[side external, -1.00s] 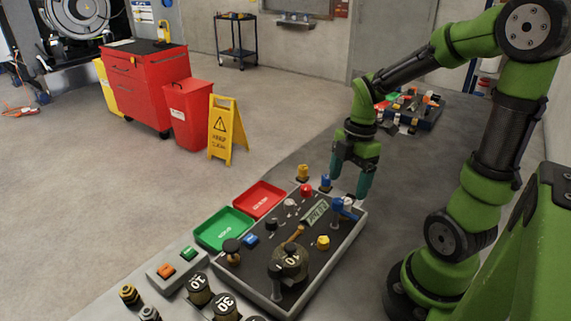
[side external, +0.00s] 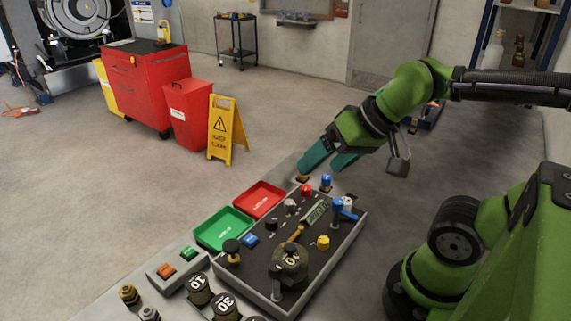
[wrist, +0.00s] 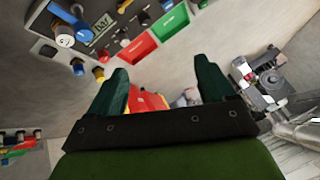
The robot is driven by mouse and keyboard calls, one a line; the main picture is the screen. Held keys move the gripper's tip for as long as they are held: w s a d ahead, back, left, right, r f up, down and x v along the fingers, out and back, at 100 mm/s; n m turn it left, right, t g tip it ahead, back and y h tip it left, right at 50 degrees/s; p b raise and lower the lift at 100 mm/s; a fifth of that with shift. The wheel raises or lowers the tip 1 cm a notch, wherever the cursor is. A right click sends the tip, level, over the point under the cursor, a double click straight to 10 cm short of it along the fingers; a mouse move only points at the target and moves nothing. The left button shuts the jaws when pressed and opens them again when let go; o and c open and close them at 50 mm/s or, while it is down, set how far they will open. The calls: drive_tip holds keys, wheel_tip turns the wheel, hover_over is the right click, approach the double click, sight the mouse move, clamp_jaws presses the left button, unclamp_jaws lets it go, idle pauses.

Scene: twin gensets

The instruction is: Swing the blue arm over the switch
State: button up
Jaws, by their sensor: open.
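The blue arm (side external: 347,214) sits at the right end of the dark control panel (side external: 262,262), beside a light-topped post. It also shows at the top left of the wrist view (wrist: 62,13). Several switches and knobs stand around it, and I cannot tell which one is the task's switch. My gripper (side external: 318,168) is open and empty, above and beyond the panel's far edge, tilted down to the left and apart from the blue arm. In the wrist view its two teal fingers (wrist: 160,70) stand wide apart with nothing between them.
A yellow floor sign (side external: 221,131) stands further back. The air above the panel is clear.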

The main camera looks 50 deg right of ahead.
drive_tip(key=shift+a+r, duration=0.15)
drive_tip(key=shift+a, duration=0.05)
